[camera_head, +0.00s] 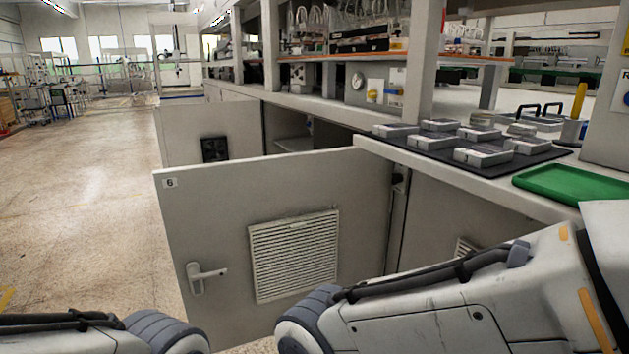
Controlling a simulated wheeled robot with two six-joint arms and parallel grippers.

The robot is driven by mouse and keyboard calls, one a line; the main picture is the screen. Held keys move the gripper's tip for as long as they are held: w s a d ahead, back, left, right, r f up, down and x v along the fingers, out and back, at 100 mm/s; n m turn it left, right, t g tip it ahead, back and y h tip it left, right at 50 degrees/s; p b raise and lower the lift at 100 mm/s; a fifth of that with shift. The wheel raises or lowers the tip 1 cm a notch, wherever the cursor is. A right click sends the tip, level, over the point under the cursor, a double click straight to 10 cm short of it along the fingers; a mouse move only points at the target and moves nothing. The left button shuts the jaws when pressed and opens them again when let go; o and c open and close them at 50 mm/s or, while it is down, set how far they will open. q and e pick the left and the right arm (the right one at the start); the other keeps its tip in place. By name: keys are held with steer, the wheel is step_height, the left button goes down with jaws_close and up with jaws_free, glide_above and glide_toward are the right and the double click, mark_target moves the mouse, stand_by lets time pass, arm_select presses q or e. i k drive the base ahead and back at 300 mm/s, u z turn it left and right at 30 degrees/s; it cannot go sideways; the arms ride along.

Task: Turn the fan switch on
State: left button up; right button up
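I cannot tell for certain which control is the fan switch. A small panel with a yellow part (372,96) and a blue part (393,91) sits under the shelf at the back of the bench. A sign with a blue round part (627,99) is cut off at the right edge. A black square unit (214,149) is on the farther open cabinet door. My two arms show at the bottom of the head view, the left one at the lower left and the right one across the lower right. Both grippers are outside the picture.
The near cabinet door (215,225), labelled 6, stands open with a louvred vent (294,255) and a handle (206,277). Several grey boxes lie on a dark mat (400,143) beside a green tray (575,184). The floor (85,190) at left is clear.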

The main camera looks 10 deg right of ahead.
mark_target(396, 178)
steer(key=u, duration=1.25)
steer(key=i, duration=2)
steer(key=z, duration=3)
